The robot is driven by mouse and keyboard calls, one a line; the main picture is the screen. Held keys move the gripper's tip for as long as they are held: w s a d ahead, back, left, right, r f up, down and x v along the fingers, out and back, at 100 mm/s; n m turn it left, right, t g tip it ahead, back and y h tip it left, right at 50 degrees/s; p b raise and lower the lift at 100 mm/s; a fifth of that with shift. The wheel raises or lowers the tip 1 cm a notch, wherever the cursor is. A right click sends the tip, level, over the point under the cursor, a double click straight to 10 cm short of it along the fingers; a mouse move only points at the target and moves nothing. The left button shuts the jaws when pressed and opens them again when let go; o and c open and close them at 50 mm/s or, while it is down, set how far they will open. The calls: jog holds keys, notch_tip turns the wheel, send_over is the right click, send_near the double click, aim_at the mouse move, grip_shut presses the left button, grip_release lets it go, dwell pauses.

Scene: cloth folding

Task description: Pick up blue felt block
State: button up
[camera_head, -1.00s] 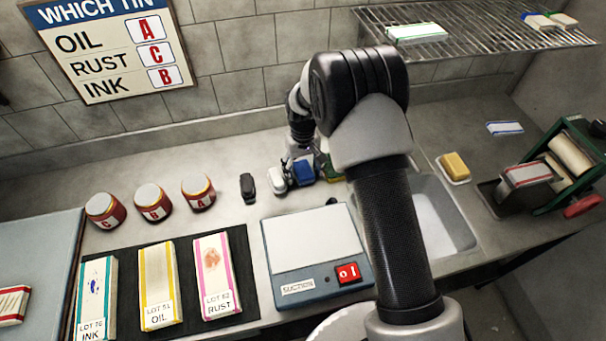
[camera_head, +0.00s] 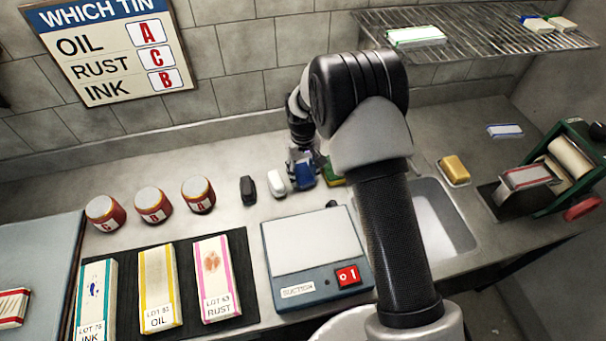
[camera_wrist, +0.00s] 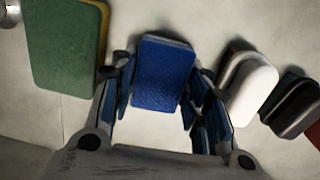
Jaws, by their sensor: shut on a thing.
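The blue felt block (camera_head: 305,171) stands on the counter behind the grey suction box, partly hidden by my gripper in the head view. In the wrist view the blue felt block (camera_wrist: 163,73) sits between the two fingers of my gripper (camera_wrist: 160,95). My gripper is shut on it, with a finger along each side. Whether the block touches the counter or is slightly raised, I cannot tell.
A white-topped block (camera_head: 276,183) and a black one (camera_head: 248,190) stand just left of the blue block. A green and yellow sponge (camera_head: 333,174) is close on its right. The suction box (camera_head: 315,250) is in front; the sink (camera_head: 440,215) is to the right.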

aim_at(303, 172)
jog(key=shift+r, duration=0.15)
notch_tip(303, 172, up, 20)
jog(key=p, duration=0.4)
jog(key=shift+p, duration=0.35)
